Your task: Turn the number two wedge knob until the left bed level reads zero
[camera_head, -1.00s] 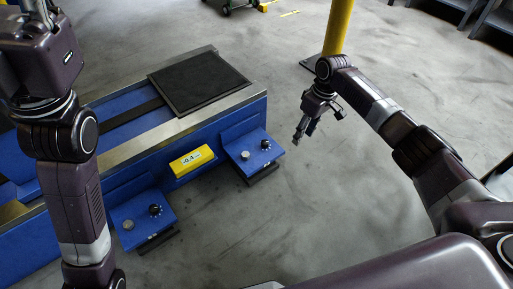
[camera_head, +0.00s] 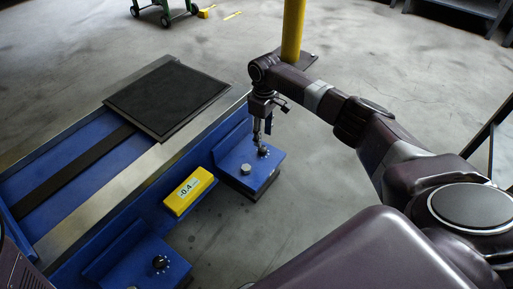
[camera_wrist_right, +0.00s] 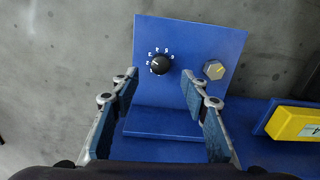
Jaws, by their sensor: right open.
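A black wedge knob (camera_head: 263,151) with white dial marks sits on the blue far foot plate (camera_head: 260,178). It also shows in the right wrist view (camera_wrist_right: 160,64), ringed by numbers. My right gripper (camera_head: 260,141) points down just above this knob. In the right wrist view its open fingers (camera_wrist_right: 160,74) stand either side of the knob, apart from it. The yellow level display (camera_head: 188,191) reads -0.4. A second black knob (camera_head: 160,262) is on the near foot plate. I cannot read which knob is number two. My left gripper is out of view.
A silver hex bolt (camera_head: 246,169) stands beside the far knob and shows in the wrist view (camera_wrist_right: 214,69). The blue machine bed (camera_head: 60,160) carries a black plate (camera_head: 168,98). A yellow post (camera_head: 293,30) stands behind my right arm. Floor right of the foot is clear.

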